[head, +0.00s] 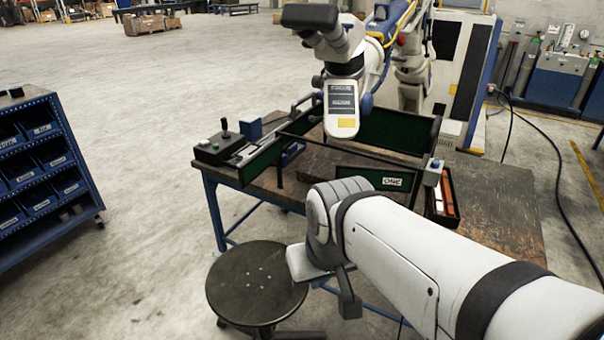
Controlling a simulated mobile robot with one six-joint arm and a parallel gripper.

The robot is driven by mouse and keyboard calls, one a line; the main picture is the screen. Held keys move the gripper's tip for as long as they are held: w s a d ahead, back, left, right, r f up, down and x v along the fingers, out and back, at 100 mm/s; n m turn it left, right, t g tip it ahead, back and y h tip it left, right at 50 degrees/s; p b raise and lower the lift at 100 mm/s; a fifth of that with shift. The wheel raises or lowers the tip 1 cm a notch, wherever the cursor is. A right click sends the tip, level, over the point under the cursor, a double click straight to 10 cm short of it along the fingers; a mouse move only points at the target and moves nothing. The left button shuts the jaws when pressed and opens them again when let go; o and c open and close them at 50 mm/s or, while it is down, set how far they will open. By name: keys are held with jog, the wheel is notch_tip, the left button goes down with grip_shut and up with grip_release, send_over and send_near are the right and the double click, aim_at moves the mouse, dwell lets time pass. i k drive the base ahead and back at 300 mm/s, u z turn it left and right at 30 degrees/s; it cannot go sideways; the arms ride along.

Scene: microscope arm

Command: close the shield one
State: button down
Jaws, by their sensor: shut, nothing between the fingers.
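A dark green shield panel (354,177) with a white label stands at the front of the microscope table, partly hidden behind my arm. Another green panel (262,163) stands at the left, and a larger green panel (395,131) stands at the back right. A dark bar frame runs between them, around the microscope (342,100).
A black round stool (256,284) stands before the table (500,200). A joystick box (223,148) sits at the table's left end. A tray with red and white items (444,200) lies at the right. A blue bin rack (40,165) stands far left; the floor between is clear.

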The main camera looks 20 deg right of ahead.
aim_at(380, 179)
jog(key=u, duration=1.35)
jog(key=k, duration=1.35)
jog(key=z, duration=1.65)
jog(key=i, duration=1)
